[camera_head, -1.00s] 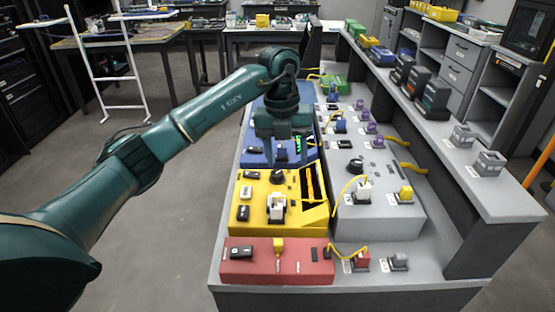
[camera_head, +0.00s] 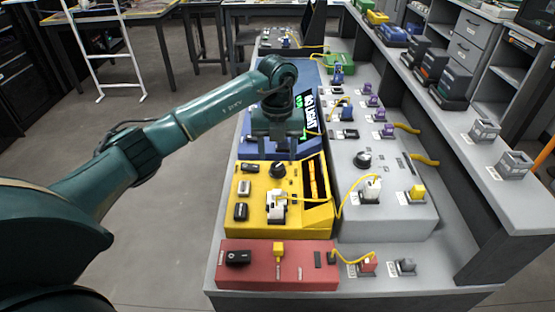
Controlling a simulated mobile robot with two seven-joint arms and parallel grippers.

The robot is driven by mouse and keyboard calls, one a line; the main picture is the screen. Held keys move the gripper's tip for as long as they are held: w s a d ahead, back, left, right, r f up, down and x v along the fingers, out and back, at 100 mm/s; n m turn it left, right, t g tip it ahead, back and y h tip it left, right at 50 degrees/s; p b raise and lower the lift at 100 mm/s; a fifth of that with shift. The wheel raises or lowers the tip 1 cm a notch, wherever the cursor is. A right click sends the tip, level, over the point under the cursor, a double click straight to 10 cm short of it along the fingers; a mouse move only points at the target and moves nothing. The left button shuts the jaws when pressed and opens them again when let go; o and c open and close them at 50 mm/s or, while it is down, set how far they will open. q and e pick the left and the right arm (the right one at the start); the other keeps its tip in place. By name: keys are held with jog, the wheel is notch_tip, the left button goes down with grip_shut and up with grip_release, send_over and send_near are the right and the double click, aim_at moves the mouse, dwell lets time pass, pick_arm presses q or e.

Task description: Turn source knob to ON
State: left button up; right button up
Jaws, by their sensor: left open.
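Several boxes stand on the grey bench. The yellow box (camera_head: 252,216) has a round black knob (camera_head: 278,171) on top, and the grey box (camera_head: 400,218) has another black knob (camera_head: 362,159). The red box (camera_head: 290,277) in front carries a black switch (camera_head: 238,258). I cannot read which control is the source knob. My left gripper (camera_head: 280,153) points down, open and empty, just behind the yellow box's knob in the picture. It hides part of the blue box (camera_head: 252,147); contact with anything cannot be told. My right gripper is not in view.
A screen (camera_head: 310,112) by the blue box reads "NO LIGHT". Yellow cables (camera_head: 342,200) loop between the yellow, grey and red boxes. A raised grey shelf (camera_head: 470,165) with small devices runs along the right.

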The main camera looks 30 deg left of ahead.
aim_at(278, 166)
pick_arm(q)
jog(key=shift+f, duration=1.8)
jog(key=shift+c, duration=0.5)
jog(key=c, duration=0.9)
